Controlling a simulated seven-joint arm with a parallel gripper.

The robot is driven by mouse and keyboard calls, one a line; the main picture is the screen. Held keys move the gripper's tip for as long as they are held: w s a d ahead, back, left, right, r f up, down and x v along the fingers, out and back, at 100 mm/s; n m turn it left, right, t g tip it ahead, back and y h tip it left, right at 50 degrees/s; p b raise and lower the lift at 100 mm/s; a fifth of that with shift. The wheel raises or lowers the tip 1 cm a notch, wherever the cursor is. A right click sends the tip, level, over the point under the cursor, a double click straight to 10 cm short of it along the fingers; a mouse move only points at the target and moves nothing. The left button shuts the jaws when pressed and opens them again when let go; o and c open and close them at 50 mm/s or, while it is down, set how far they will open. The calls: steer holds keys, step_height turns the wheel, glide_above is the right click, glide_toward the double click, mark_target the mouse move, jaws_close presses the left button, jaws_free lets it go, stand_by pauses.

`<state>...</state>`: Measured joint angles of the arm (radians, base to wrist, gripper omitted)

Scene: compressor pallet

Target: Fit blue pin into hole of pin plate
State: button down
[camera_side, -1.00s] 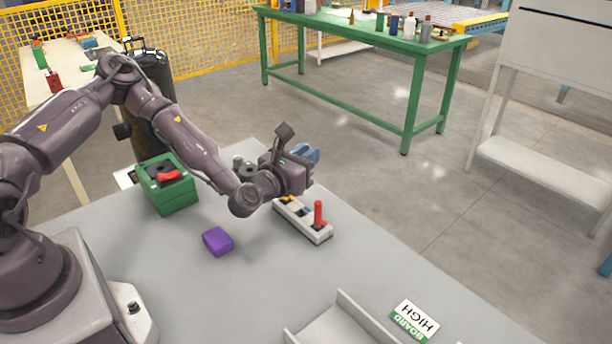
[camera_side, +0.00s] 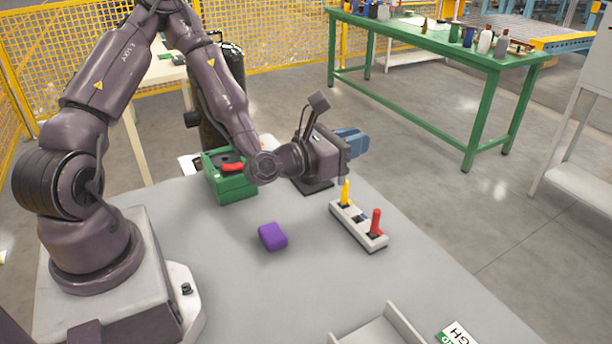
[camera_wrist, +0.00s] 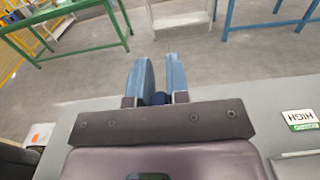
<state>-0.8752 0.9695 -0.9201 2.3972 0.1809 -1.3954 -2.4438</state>
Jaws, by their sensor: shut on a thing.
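The pin plate (camera_side: 354,229) is a light grey bar on the table. A yellow pin (camera_side: 345,191) stands upright at its far end and a red pin (camera_side: 376,221) at its near end. The middle hole between them shows no standing pin. My gripper (camera_side: 355,142) has blue fingers and is in the air above and behind the plate's far end, pointing sideways to the right. In the wrist view my gripper (camera_wrist: 158,64) is shut on the dark blue pin (camera_wrist: 159,98); only a small part of the pin shows low between the fingers.
A green box (camera_side: 235,186) with a red part on top stands left of the plate. A purple block (camera_side: 272,236) lies nearer, and a grey tray (camera_side: 385,330) is at the front edge. The table between block and plate is clear.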

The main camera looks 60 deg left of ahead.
steer(key=shift+a, duration=0.1)
steer(key=s+a+f+n+g+y, duration=0.1)
steer(key=s+a+n+g+y, duration=0.15)
steer(key=a+n+y, duration=0.4)
steer(key=s+a+f+n+g+y, duration=0.1)
steer(key=s+a+y, duration=0.3)
steer(key=a, duration=0.6)
steer(key=shift+m, duration=0.25)
steer(key=w+a+f, duration=0.2)
steer(key=w+f, duration=0.1)
steer(key=w+a+f, duration=0.1)
steer(key=w+f, duration=0.1)
steer(key=w, duration=0.2)
steer(key=w+a+f, duration=0.2)
steer(key=w+f, duration=0.1)
steer(key=w, duration=0.1)
steer(key=shift+w+a+f, duration=0.2)
steer(key=shift+a+f, duration=0.1)
steer(key=shift+f, duration=0.05)
steer(key=shift+w+f, duration=0.1)
steer(key=shift+f, duration=0.1)
steer(key=shift+w+a+f, duration=0.1)
steer(key=shift+f, duration=0.8)
steer(key=shift+w+a+f, duration=0.1)
steer(key=shift+f, duration=0.75)
